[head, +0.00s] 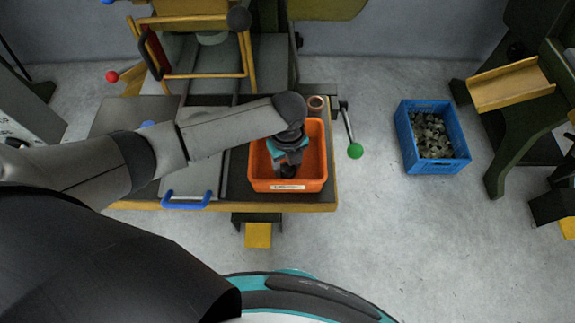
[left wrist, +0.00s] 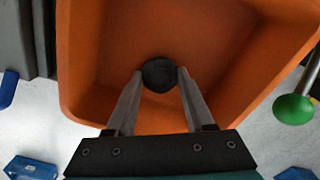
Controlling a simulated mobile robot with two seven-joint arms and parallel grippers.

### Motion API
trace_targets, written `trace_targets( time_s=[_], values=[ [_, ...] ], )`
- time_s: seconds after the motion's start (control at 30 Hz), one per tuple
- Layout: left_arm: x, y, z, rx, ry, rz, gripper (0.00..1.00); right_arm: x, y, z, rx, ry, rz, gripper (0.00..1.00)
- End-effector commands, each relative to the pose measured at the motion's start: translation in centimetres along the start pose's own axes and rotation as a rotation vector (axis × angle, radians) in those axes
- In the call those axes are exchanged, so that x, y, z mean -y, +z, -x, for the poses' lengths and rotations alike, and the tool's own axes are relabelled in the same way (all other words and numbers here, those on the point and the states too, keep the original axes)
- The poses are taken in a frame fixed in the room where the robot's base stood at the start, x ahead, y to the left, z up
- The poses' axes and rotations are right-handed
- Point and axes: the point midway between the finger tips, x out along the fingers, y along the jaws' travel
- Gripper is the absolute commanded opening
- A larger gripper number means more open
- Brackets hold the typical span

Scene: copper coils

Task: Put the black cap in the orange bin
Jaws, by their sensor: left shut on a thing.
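The orange bin (head: 316,160) stands on the machine's table in the head view, and its inside fills most of the left wrist view (left wrist: 225,50). My left gripper (head: 289,168) reaches down over the bin from above. In the left wrist view its two fingers (left wrist: 160,80) are shut on the round black cap (left wrist: 159,75), one finger on each side. The cap appears within the bin's outline; its height above the bin floor is hard to tell. In the head view the cap (head: 288,172) is partly hidden by the gripper. My right gripper is not in view.
A lever with a green knob (head: 355,151) stands just right of the bin. A small copper-coloured ring (head: 316,102) sits behind the bin. A blue crate (head: 409,140) of metal parts is on the floor at right. A blue handle (head: 186,202) is left of the bin.

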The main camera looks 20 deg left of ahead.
Motion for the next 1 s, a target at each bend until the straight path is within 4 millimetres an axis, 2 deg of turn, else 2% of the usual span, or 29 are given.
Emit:
trace_targets(
  time_s=[0.4,0.43,0.67,1.0],
  values=[
    [0.04,0.0,-0.51,0.0,-0.001,-0.001,0.0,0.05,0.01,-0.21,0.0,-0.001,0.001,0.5],
    [0.04,0.01,-0.44,0.0,-0.001,-0.001,0.56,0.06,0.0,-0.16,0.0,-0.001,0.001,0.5],
    [0.03,0.0,-0.41,0.0,-0.001,-0.001,0.82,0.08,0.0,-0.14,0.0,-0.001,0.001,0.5],
    [0.05,0.02,0.19,0.0,-0.002,0.0,0.83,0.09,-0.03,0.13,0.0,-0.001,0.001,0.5]
  ],
)
